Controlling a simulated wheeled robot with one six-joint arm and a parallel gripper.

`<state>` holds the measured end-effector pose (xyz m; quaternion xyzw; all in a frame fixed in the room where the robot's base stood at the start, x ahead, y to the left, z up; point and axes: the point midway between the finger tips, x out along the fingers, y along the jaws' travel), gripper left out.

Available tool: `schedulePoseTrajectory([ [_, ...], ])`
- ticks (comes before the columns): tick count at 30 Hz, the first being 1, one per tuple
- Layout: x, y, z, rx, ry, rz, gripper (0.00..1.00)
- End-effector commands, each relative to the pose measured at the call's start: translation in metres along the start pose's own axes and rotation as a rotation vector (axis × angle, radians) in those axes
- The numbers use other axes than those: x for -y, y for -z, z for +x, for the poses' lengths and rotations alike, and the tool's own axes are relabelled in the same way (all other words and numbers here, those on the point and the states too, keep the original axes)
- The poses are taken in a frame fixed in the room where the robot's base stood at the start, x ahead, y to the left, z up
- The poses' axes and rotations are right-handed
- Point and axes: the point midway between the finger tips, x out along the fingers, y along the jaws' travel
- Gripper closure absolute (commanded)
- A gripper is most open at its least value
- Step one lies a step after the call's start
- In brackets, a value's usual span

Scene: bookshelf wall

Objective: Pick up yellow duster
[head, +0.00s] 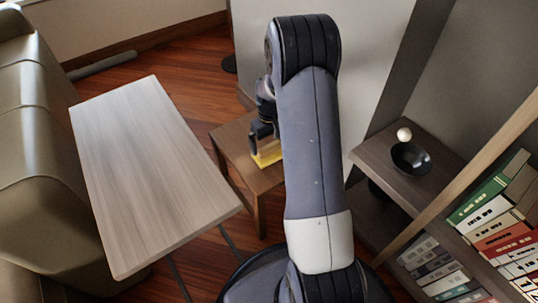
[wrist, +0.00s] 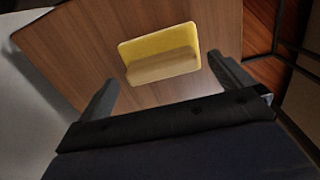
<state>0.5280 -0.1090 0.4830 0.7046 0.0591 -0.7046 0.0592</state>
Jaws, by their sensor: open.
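The yellow duster (wrist: 160,45) lies on a small brown wooden table (wrist: 75,60). In the wrist view it is a yellow pad with a wooden handle block along its near side. My gripper (wrist: 168,85) is open and empty, its two fingers spread wider than the duster. The duster sits ahead of the fingers and between their lines; I cannot tell the height gap. In the head view the yellow duster (head: 268,154) shows just below my gripper (head: 259,150), partly hidden by it. My arm hides much of the small table's right side.
A pale wooden table (head: 150,170) stands to the left, beside a beige sofa (head: 40,160). A dark shelf on the right holds a black bowl (head: 410,158), a white ball (head: 404,134) and several binders (head: 490,235). A light wall (head: 360,60) rises behind the small table.

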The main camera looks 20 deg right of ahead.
Motion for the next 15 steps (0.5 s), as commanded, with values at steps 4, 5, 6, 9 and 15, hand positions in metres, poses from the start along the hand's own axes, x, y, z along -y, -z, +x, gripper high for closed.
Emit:
schedulePoseTrajectory([
  [4,0.001,0.002,0.028,0.002,0.001,0.000,0.00],
  [5,0.001,0.002,0.030,0.002,0.001,0.000,0.00],
  [6,0.001,0.002,0.033,0.001,0.000,0.000,0.00],
  [9,0.001,0.003,0.033,-0.001,0.000,0.000,0.00],
  [15,0.001,0.003,0.032,0.000,0.000,0.000,0.07],
])
